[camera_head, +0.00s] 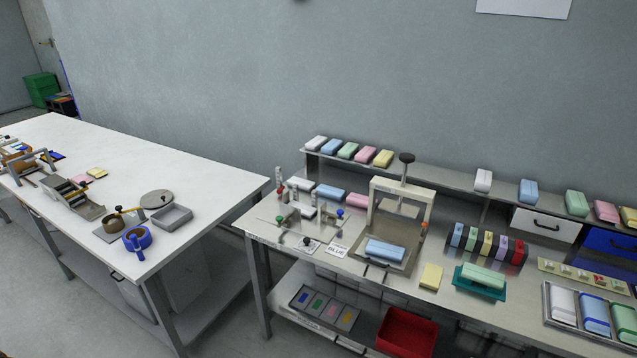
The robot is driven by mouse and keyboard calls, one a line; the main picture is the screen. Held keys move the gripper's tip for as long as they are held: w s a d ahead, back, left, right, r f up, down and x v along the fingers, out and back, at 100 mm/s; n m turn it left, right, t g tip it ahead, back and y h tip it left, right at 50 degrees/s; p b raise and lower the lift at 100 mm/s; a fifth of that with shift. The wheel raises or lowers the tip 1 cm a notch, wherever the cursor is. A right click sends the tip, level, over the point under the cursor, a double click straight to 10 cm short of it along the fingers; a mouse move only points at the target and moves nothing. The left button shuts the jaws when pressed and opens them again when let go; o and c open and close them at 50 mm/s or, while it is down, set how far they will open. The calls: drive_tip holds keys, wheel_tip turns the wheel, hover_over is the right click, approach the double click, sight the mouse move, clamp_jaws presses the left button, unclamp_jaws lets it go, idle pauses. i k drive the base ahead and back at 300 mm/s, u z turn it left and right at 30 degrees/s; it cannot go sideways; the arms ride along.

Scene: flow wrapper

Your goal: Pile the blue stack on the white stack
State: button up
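Several blue and white blocks show, and I cannot tell which are the task's stacks. In the tray at the right, a white stack (563,304) lies left of a blue stack (595,315), side by side. On the raised shelf, a white block (483,180) stands left of a blue block (528,190). At the shelf's left end, another white block (318,143) is beside another blue block (331,147). A blue block (386,250) lies on the press bed. Another blue block (330,192) lies on the bench behind the press's left side. My gripper is not in view.
A press frame (428,215) stands mid-bench. A teal holder (480,287) with a green block and a rack (488,242) of coloured pieces stand right of it. A red bin (407,333) sits below. The white table (110,165) at left has open room.

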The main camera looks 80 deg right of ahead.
sight(308, 212)
drive_tip(key=z, duration=1.4)
drive_tip(key=i, duration=0.9)
drive_tip(key=u, duration=0.1)
